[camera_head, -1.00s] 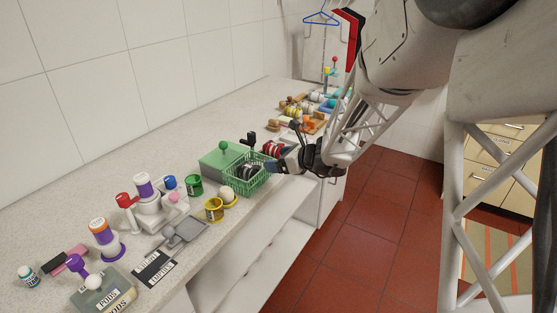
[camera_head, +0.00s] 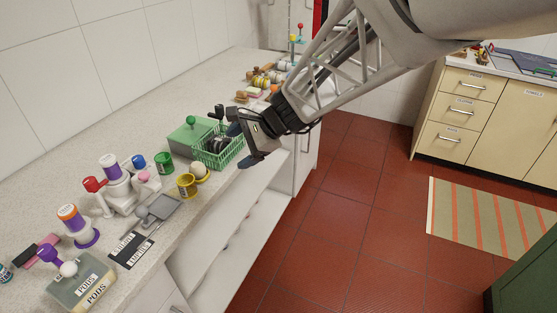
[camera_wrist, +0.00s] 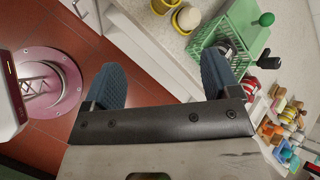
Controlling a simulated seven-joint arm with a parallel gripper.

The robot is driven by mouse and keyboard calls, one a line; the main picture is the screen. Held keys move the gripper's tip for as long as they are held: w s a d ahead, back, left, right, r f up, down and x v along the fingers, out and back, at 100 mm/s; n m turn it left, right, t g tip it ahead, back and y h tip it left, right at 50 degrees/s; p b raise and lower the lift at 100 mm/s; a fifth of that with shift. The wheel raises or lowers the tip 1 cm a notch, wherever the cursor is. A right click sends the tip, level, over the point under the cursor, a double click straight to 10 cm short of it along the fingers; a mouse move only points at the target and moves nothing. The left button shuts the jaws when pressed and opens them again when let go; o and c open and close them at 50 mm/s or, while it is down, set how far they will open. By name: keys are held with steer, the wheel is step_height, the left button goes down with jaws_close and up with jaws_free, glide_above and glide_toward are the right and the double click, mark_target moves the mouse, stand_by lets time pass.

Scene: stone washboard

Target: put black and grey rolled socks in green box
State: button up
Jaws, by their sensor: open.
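My gripper (camera_head: 242,146) is open, with two dark blue fingers and nothing between them. It hangs by the counter's front edge, just right of a green mesh basket (camera_head: 222,158).
A yellow cup (camera_head: 186,186), a green tin (camera_head: 164,162) and a grey scoop (camera_head: 160,208) stand left of the basket. A black handled item (camera_head: 219,111) is behind it. Several coloured items crowd the counter's far end. Open floor lies right of the counter.

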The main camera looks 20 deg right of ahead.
steer(key=s+d+r+n+h, duration=0.1)
steer(key=s+d+n+h, duration=0.1)
steer(key=s+n, duration=0.3)
steer(key=s+d+r+n+g+h, duration=0.1)
steer(key=s+n+h, duration=0.3)
steer(key=s, duration=0.6)
steer(key=s+d+r+n+h, duration=0.2)
steer(key=s+d+n+h, duration=0.1)
steer(key=s+n, duration=0.2)
steer(key=s, duration=0.2)
steer(key=shift+s+d+n, duration=0.2)
steer(key=shift+s+n, duration=0.2)
